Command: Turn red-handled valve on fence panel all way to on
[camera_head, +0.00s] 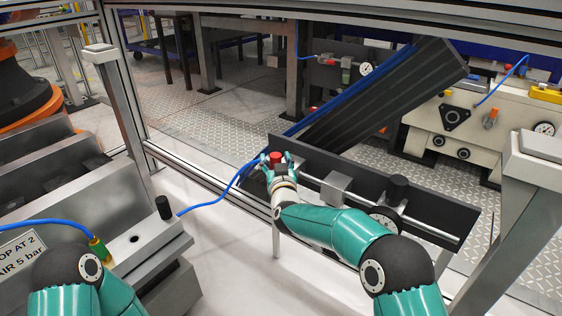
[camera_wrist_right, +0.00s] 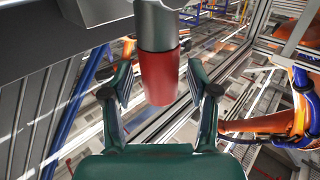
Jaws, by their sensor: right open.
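The red valve handle (camera_head: 275,157) shows as a small red block at the left end of the dark fence panel (camera_head: 440,207). My right gripper (camera_head: 278,165) is at the handle, with its fingers to either side. In the right wrist view the red handle (camera_wrist_right: 160,78) hangs from a grey cylindrical part (camera_wrist_right: 157,25), between the two open fingers of the right gripper (camera_wrist_right: 161,85). Gaps show on both sides of the handle. The handle's on or off marking cannot be seen. Only part of my left arm shows at the lower left; its gripper is out of view.
A blue hose (camera_head: 225,203) runs to the handle's left side. A grey block (camera_head: 336,187) and a round gauge (camera_head: 386,219) sit along the panel. A grey fence post (camera_head: 122,110) stands at the left. A machine with a sign (camera_head: 22,254) fills the lower left.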

